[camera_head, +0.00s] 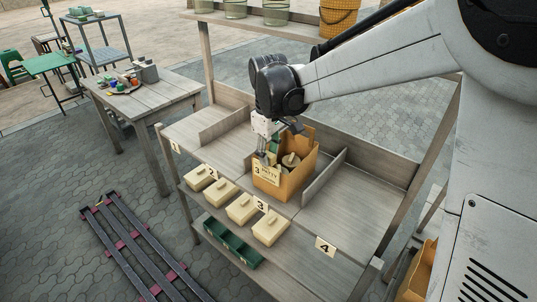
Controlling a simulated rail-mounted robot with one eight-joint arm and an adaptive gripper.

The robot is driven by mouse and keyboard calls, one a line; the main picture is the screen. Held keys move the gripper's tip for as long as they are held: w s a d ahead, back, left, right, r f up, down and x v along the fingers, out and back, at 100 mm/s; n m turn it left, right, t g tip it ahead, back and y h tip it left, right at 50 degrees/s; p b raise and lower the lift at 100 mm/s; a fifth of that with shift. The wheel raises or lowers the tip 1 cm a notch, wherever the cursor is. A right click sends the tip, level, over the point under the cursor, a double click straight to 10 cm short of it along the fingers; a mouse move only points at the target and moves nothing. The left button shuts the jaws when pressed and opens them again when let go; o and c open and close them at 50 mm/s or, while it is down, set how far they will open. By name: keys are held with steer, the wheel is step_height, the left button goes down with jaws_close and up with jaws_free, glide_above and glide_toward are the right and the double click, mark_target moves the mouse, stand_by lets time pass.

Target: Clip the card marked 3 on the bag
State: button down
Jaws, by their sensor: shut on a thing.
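An open tan bag (296,184) stands upright on the shelf, in the bay above the label 3. A pale card marked 3 (266,174), with more print that is hard to read, is at the left of the bag's front face. My gripper (264,157) points down at the card's top edge, by the bag's front rim. It is shut on the card. Whether the card is clipped to the rim or only held against it cannot be told. Dark and pale items show inside the bag, partly hidden.
Dividers (322,176) split the shelf into bays, with number labels on its front edge. Several lidded cream boxes (240,208) and a green tray (232,243) sit lower down. A wooden table (150,96) stands at left. The right bay (345,205) is empty.

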steer(key=shift+f, duration=0.2)
steer(key=shift+f+b, duration=0.3)
steer(key=shift+b, duration=0.15)
steer(key=shift+f, duration=0.1)
stand_by(0.3)
steer(key=c, duration=1)
jaws_free()
steer(key=shift+r+p, duration=1.5)
steer(key=shift+r, duration=1.55)
